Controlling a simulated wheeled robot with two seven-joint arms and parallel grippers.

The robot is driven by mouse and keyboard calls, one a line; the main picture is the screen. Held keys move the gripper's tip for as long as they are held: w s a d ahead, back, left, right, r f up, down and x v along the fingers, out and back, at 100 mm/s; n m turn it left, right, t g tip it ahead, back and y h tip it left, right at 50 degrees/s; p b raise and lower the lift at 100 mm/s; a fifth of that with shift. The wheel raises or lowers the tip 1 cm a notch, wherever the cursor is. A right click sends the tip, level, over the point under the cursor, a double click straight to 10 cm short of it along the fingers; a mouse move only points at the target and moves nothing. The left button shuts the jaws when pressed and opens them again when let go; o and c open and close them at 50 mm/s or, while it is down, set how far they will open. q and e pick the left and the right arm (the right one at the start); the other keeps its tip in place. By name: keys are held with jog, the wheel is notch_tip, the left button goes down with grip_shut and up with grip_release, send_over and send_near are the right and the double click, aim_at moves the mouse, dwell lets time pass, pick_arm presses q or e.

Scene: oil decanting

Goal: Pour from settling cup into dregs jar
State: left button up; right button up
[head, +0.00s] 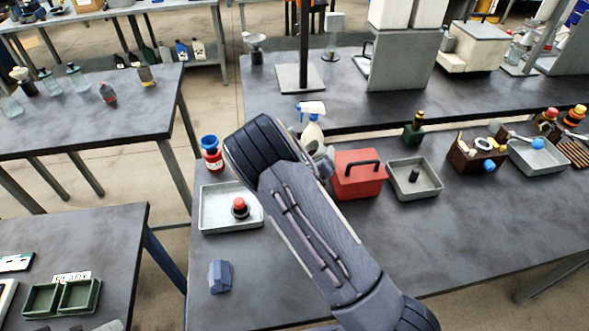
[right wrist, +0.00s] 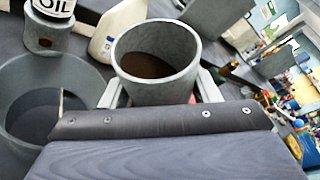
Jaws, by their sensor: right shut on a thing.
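My right gripper (right wrist: 160,88) is shut on a grey cup (right wrist: 181,82), one finger on each side, in the right wrist view. The cup's mouth faces the camera and dark brown content shows inside. A wider grey round vessel (right wrist: 20,86) stands left of it, apart from the cup, with dark contents and a thin pale stick at its right side. I cannot tell if this is the dregs jar. In the head view my right arm hides most of the gripper and the cup. My left gripper is not in view.
An OIL-labelled container (right wrist: 52,8) and a white spray bottle (head: 312,132) are nearby. A red toolbox (head: 352,186) and a grey tray (head: 425,187) stand right of my arm. Another tray (head: 212,218) holds a red-capped bottle (head: 240,210). The front right tabletop is clear.

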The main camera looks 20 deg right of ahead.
jog(key=shift+r+n, duration=0.4)
jog(key=shift+n, duration=0.2)
jog(key=shift+r+n+h, duration=0.2)
jog(key=shift+n+h, duration=0.2)
jog(key=shift+h, duration=0.1)
jog(key=shift+f+n, duration=0.25)
jog(key=shift+n, duration=0.25)
jog(key=shift+f+t, duration=0.1)
jog(key=shift+t, duration=0.2)
jog(key=shift+n+h, duration=0.3)
jog(key=shift+h, duration=0.1)
jog(key=shift+a+r+n, duration=0.15)
jog(key=shift+r+n, duration=0.25)
jog(key=shift+n, duration=0.2)
jog(key=shift+w+a+r+n+t+h, duration=0.3)
jog(key=shift+a+n, duration=0.15)
jog(key=shift+n, duration=0.15)
jog(key=shift+a+r+n, duration=0.1)
jog(key=shift+a+n, duration=0.15)
jog(key=shift+n, duration=0.05)
